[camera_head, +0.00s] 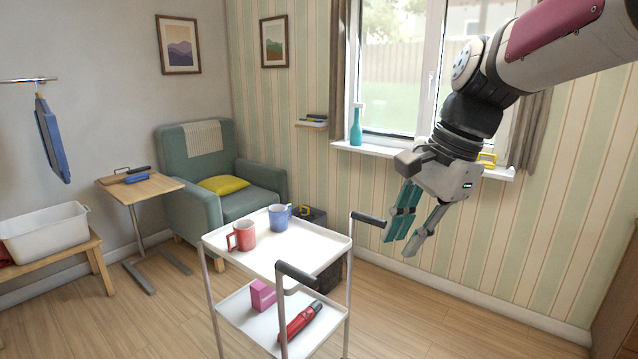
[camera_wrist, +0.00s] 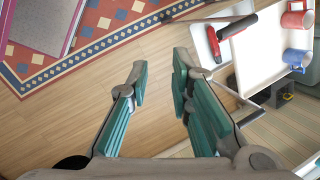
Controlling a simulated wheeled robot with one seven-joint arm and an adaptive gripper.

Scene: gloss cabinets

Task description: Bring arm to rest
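My gripper (camera_head: 413,238) hangs from the arm at the right in the head view, in the air to the right of the white trolley (camera_head: 279,262). Its teal-padded fingers point downward. In the wrist view the two fingers of my gripper (camera_wrist: 157,75) are spread apart, with only floor seen between the tips. It is open and empty, and touches nothing that I can see.
The trolley carries a red mug (camera_head: 242,236) and a blue mug (camera_head: 279,218) on top, with a pink box (camera_head: 262,295) and a red flashlight-like object (camera_head: 300,322) below. A window sill (camera_head: 385,155) holds a teal bottle (camera_head: 356,126). A green armchair (camera_head: 250,200) stands behind. Floor right of the trolley is clear.

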